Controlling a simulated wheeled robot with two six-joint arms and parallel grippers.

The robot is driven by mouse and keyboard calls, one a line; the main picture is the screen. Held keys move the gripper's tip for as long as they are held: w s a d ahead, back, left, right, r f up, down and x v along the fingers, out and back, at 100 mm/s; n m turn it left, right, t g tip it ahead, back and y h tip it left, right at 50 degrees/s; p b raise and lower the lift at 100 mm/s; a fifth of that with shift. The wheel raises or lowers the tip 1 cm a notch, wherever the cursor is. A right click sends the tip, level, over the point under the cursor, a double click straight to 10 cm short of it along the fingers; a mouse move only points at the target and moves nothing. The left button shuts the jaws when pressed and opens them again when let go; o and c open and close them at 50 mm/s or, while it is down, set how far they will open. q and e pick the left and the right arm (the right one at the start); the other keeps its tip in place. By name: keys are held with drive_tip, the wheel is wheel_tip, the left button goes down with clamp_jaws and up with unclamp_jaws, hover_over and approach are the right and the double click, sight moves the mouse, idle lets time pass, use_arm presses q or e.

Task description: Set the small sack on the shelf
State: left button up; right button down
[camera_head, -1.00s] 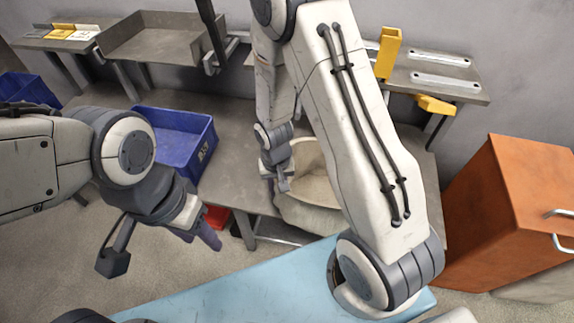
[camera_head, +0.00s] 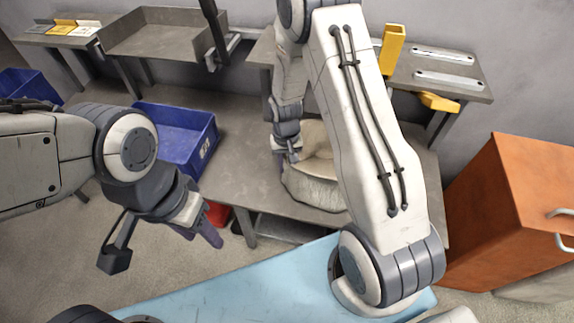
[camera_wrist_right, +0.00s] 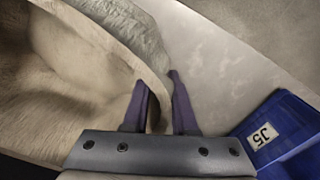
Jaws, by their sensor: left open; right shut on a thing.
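The small sack (camera_head: 312,190) is pale beige with an open top. It is over the grey workbench (camera_head: 235,185), partly hidden behind my right arm; I cannot tell whether it touches the bench. My right gripper (camera_head: 285,160) is shut on the left side of its rim. The right wrist view shows the sack (camera_wrist_right: 60,60) with its edge between the purple fingers of the gripper (camera_wrist_right: 157,82). A raised grey shelf (camera_head: 470,85) runs along the back of the bench. My left gripper (camera_head: 203,233) is open and empty, in front of the bench.
A blue bin (camera_head: 178,140) stands left of the sack; it also shows in the right wrist view (camera_wrist_right: 280,130). Yellow brackets (camera_head: 393,50) and metal strips (camera_head: 447,80) occupy the raised shelf. An orange cabinet (camera_head: 510,210) stands right. Bare bench lies between bin and sack.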

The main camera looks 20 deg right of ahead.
drive_tip(key=shift+f, duration=0.1)
drive_tip(key=c, duration=0.7)
unclamp_jaws()
wheel_tip(320, 180, up, 12)
drive_tip(key=shift+a+f+p, duration=0.1)
drive_tip(key=shift+p, duration=1.15)
drive_tip(key=s+a+r+n, duration=0.4)
drive_tip(key=s+a+r, duration=0.3)
drive_tip(key=a+r, duration=0.2)
drive_tip(key=s+a+r+n, duration=0.2)
drive_tip(key=s+n, duration=0.1)
drive_tip(key=s, duration=0.5)
drive_tip(key=s+a+r+n+y, duration=0.1)
drive_tip(key=s+a+r+n, duration=0.1)
drive_tip(key=s, duration=0.6)
drive_tip(key=shift+s+a+r+n, duration=0.4)
drive_tip(key=shift+r+n, duration=0.1)
drive_tip(key=shift+r, duration=0.2)
